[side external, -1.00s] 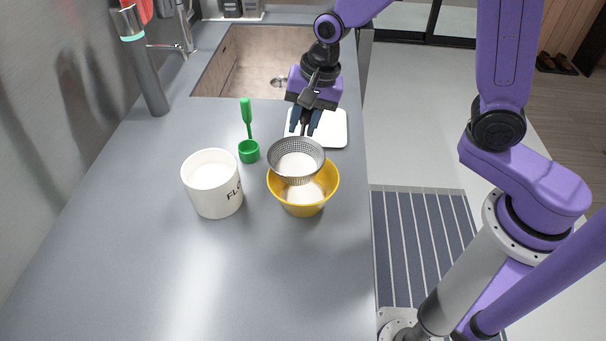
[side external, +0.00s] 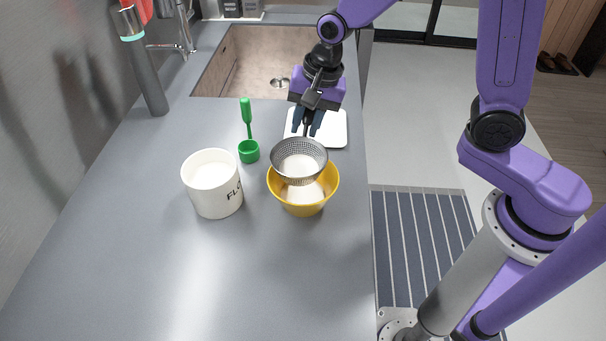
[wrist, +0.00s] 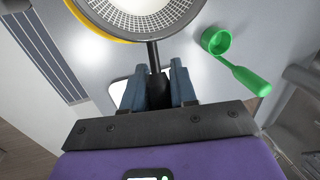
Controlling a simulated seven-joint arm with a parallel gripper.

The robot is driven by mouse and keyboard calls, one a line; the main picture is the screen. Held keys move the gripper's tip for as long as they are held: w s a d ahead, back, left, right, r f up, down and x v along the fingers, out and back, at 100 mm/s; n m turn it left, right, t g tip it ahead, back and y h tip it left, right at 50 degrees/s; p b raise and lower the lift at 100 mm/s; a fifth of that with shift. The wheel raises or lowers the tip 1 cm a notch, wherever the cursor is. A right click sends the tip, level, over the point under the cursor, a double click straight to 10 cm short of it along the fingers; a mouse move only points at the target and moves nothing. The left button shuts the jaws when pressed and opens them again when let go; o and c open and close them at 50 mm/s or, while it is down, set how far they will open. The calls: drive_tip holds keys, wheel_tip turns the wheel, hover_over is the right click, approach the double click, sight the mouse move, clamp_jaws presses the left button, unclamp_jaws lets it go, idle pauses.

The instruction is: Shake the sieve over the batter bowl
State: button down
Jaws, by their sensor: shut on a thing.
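My gripper (side external: 308,122) is shut on the dark handle of the sieve. The sieve (side external: 299,160) is a grey mesh bowl with white powder in it, held above the yellow batter bowl (side external: 304,209). White contents show in the bowl beside the sieve's lower edge. In the wrist view the sieve (wrist: 146,12) is at the top, cut off by the frame, with its handle running between the fingers of my gripper (wrist: 158,88). The yellow bowl's rim (wrist: 88,26) shows behind it, mostly hidden.
A white flour tub (side external: 213,190) stands left of the bowl. The sink (side external: 262,62) is at the back. The counter's front is clear.

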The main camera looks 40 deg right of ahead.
drive_tip(key=shift+w+a, duration=0.15)
drive_tip(key=shift+w, duration=0.05)
drive_tip(key=shift+s, duration=0.1)
drive_tip(key=shift+s+d, duration=0.8)
drive_tip(key=shift+w+a, duration=0.8)
drive_tip(key=shift+w, duration=0.1)
